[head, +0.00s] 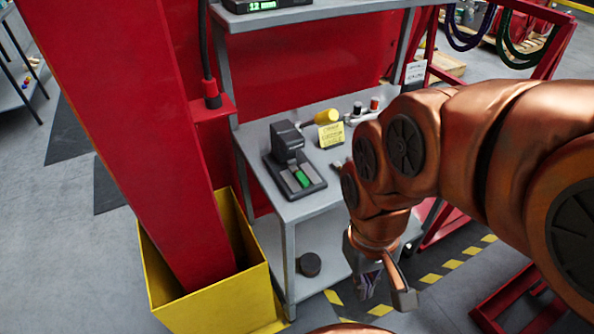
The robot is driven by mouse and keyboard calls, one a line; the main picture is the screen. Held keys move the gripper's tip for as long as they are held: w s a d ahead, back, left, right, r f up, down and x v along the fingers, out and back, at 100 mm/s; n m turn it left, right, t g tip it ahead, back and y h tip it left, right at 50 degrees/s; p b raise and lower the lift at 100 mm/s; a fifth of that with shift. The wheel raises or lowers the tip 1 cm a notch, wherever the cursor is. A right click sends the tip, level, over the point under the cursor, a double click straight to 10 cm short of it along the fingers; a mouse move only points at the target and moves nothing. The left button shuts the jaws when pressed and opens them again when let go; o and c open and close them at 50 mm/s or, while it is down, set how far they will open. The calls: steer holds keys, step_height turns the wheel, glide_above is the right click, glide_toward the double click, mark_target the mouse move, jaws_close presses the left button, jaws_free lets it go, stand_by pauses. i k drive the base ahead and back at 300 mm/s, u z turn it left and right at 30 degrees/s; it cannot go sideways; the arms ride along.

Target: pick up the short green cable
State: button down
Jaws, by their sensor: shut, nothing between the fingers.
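A dark green cable (527,45) hangs in a loop from the red rack at the upper right. Its upper part runs out of the picture, so I cannot tell its full length. A blue cable (466,32) hangs in a loop to its left. My gripper (388,292) is at the lower middle, pointing down, shut and empty. It is in front of the grey workbench's right side, well apart from the green cable. My copper-coloured arm fills the right side and hides part of the rack.
The grey workbench (268,146) carries a black device (290,160) with a green part, a yellow note (331,135) and a yellow-headed tool (327,116). A red column stands in a yellow box (210,308) at left. Yellow-striped floor lies right of the bench.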

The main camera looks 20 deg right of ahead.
mark_target(301, 178)
steer(key=z, duration=2.05)
steer(key=k, duration=1.15)
steer(key=u, duration=1.95)
